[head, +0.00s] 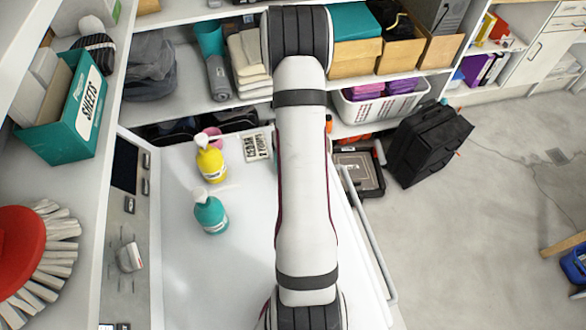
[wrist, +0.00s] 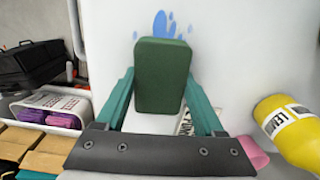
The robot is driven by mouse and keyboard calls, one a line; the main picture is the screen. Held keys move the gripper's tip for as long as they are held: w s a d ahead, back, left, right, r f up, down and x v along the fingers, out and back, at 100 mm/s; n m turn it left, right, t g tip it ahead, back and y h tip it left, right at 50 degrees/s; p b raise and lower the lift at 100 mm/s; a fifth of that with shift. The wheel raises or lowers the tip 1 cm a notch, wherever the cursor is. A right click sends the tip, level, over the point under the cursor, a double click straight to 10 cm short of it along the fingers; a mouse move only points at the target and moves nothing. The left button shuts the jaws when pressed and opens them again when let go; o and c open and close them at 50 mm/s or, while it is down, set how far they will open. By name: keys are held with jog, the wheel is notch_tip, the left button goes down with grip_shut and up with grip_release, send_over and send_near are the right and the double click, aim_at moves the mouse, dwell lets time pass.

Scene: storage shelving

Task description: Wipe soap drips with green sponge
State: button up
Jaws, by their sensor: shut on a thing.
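My gripper (wrist: 160,92) is shut on the green sponge (wrist: 163,75), with one teal finger on each side of it. The sponge is dark green and block-shaped. The soap drips (wrist: 160,26) are blue splashes on the white surface, just beyond the sponge's far end in the wrist view. The sponge hides part of that surface, and I cannot tell whether it touches it. In the head view my arm covers the gripper, the sponge and the drips.
A yellow bottle (head: 211,164) and a teal bottle (head: 211,214) stand on the white worktop (head: 235,270), left of my arm. A lettered card (head: 256,147) and a pink item (head: 214,137) lie behind them. Shelves with boxes and a white basket (head: 385,108) line the back.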

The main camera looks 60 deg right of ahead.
jog(key=shift+w+d+f, duration=0.15)
jog(key=shift+w+d, duration=0.15)
jog(key=shift+w, duration=0.05)
jog(key=shift+s+a, duration=3.7)
jog(key=shift+w+d+r, duration=0.15)
jog(key=shift+w+d, duration=1.1)
jog(key=shift+w+d+r, duration=0.1)
jog(key=shift+w+d, duration=1.15)
jog(key=shift+w+d+f, duration=0.15)
jog(key=shift+w+d, duration=0.9)
jog(key=shift+s+a+f, duration=0.1)
jog(key=shift+s+a, duration=3.4)
notch_tip(320, 180, up, 8)
